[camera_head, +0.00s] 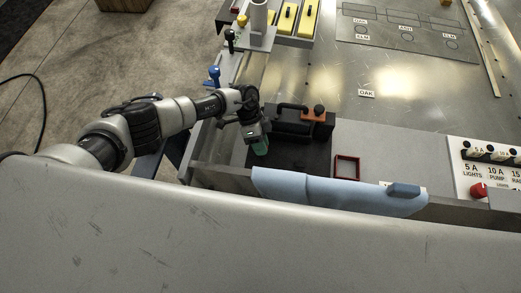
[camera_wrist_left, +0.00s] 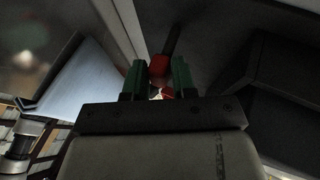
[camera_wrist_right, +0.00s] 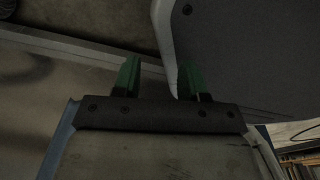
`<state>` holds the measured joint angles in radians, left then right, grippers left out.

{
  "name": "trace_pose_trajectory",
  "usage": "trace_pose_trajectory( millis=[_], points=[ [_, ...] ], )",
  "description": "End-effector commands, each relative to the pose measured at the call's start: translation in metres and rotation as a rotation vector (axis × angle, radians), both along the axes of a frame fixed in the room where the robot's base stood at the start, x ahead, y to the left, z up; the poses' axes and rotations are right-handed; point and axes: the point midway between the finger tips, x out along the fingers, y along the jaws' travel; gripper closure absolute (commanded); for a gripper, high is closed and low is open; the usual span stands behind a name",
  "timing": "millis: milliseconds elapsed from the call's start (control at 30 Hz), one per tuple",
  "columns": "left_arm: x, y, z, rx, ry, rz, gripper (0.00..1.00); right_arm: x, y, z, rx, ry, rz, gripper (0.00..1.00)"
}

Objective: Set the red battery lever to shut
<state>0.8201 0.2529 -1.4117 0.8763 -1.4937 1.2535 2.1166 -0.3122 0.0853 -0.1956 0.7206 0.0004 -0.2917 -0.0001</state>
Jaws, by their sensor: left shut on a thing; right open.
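My left gripper (camera_head: 261,147) comes in from the left and points down beside the black battery box (camera_head: 290,122). In the left wrist view, its green fingers (camera_wrist_left: 158,78) are shut on a red lever handle (camera_wrist_left: 159,66) with a dark shaft. In the head view, the gripper hides that handle, so the lever's angle cannot be told there. My right gripper (camera_wrist_right: 160,78) is open and empty in the right wrist view, near a grey curved surface. It does not show in the head view.
An orange-red part with a dark knob (camera_head: 315,114) is on the battery box. A red-rimmed square tray (camera_head: 346,167), a blue cloth (camera_head: 320,191) and a switch panel (camera_head: 468,180) with a red knob (camera_head: 478,190) lie to the right. Blue, black and yellow levers stand behind.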

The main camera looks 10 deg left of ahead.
Motion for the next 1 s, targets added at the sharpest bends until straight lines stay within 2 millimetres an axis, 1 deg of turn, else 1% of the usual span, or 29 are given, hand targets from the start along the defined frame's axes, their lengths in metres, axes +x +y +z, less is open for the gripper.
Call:
trace_pose_trajectory(
  millis=[33, 300, 333, 400, 500, 767, 867, 933, 1000],
  points=[
    [-0.003, 0.000, -0.003, 0.001, 0.021, 0.000, 1.00, 0.000, 0.001, -0.002, 0.001, 0.002, -0.001, 0.57],
    [-0.004, 0.000, -0.001, 0.001, 0.028, -0.002, 1.00, 0.000, 0.002, 0.000, 0.001, 0.003, -0.001, 0.57],
    [-0.004, 0.000, -0.001, 0.001, 0.027, -0.002, 0.72, 0.000, 0.002, 0.000, 0.001, 0.003, -0.001, 0.57],
    [-0.004, 0.000, -0.001, 0.001, 0.027, -0.002, 0.62, 0.000, 0.002, 0.000, 0.001, 0.003, -0.001, 0.57],
    [-0.003, 0.000, -0.001, 0.001, 0.023, -0.002, 0.49, -0.001, 0.002, 0.000, 0.002, 0.004, -0.001, 0.57],
    [-0.001, 0.000, 0.000, 0.000, 0.018, -0.001, 0.49, -0.001, 0.002, 0.000, 0.002, 0.004, -0.002, 0.57],
    [0.002, 0.003, 0.007, 0.001, 0.016, -0.001, 0.49, -0.001, 0.002, 0.001, 0.003, 0.001, -0.002, 0.57],
    [0.007, 0.007, 0.015, 0.001, 0.015, 0.000, 0.49, -0.007, 0.001, 0.001, 0.003, 0.005, -0.001, 0.57],
    [0.013, 0.012, 0.026, 0.001, 0.014, 0.000, 0.49, -0.019, 0.000, -0.001, 0.001, 0.018, 0.002, 0.57]
  ],
)
